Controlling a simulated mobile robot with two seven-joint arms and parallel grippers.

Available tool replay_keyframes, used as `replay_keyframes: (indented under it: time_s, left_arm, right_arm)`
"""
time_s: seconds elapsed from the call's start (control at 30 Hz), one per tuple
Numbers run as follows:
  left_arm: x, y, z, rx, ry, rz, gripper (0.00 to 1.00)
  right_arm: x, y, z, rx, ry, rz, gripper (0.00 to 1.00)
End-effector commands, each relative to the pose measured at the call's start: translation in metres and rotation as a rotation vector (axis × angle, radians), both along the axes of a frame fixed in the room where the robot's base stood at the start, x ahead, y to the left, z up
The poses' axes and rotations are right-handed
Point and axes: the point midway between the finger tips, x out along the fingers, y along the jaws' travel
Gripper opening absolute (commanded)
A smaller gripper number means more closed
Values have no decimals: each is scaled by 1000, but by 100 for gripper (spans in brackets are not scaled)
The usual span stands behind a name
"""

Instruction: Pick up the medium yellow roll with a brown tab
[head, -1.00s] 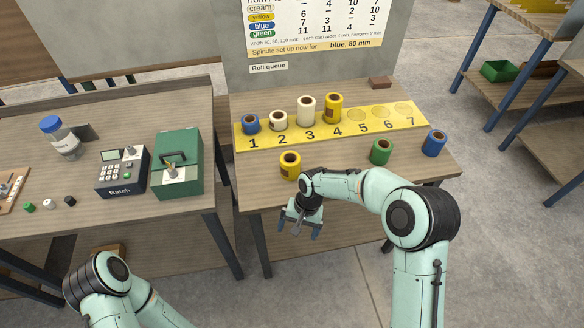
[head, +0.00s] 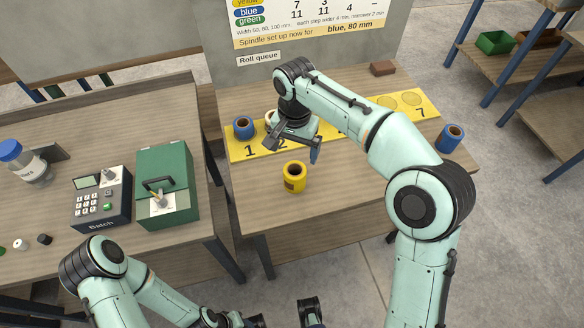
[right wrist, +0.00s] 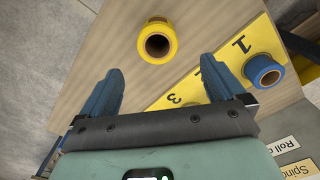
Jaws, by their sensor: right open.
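A yellow roll (head: 294,183) stands upright on the table in front of the numbered yellow strip (head: 240,152). A dark brownish patch shows on its side. In the right wrist view the yellow roll (right wrist: 158,57) lies ahead of the fingertips, with its dark core facing the camera. My right gripper (head: 294,148) is open and empty, above the strip and behind the roll, apart from it. My left gripper (head: 282,317) is partly cut off at the bottom edge, and its opening is unclear.
A blue roll (head: 244,128) stands at position 1, beside a mostly hidden cream roll (head: 270,116). My right arm covers the middle of the strip. Another blue roll (head: 452,140) stands at the right edge. A green box (head: 166,205) and a keypad device (head: 100,205) are on the left table.

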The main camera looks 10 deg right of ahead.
Motion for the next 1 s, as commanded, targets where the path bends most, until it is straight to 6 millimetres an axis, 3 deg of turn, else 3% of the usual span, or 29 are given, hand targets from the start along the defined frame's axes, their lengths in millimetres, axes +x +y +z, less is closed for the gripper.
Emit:
replay_keyframes:
  time_s: [0.1, 0.3, 0.47, 0.8, 1.0]
  left_arm:
    - [-3, 0, -7, 0, 5, 1, 43]
    - [-4, 0, -12, 0, 6, 0, 43]
    - [-4, 0, -13, 0, 6, 0, 43]
    - [-6, 0, -18, 0, 7, 1, 43]
    - [-6, 0, -18, 0, 7, 1, 43]
  right_arm:
    - [-1, 0, -28, -2, 6, 1, 97]
    - [-1, 0, -59, 0, 3, 2, 97]
    - [-1, 0, -68, 0, 2, 1, 97]
    - [0, -1, -113, 0, 4, 2, 97]
    - [0, -1, -118, 0, 0, 1, 97]
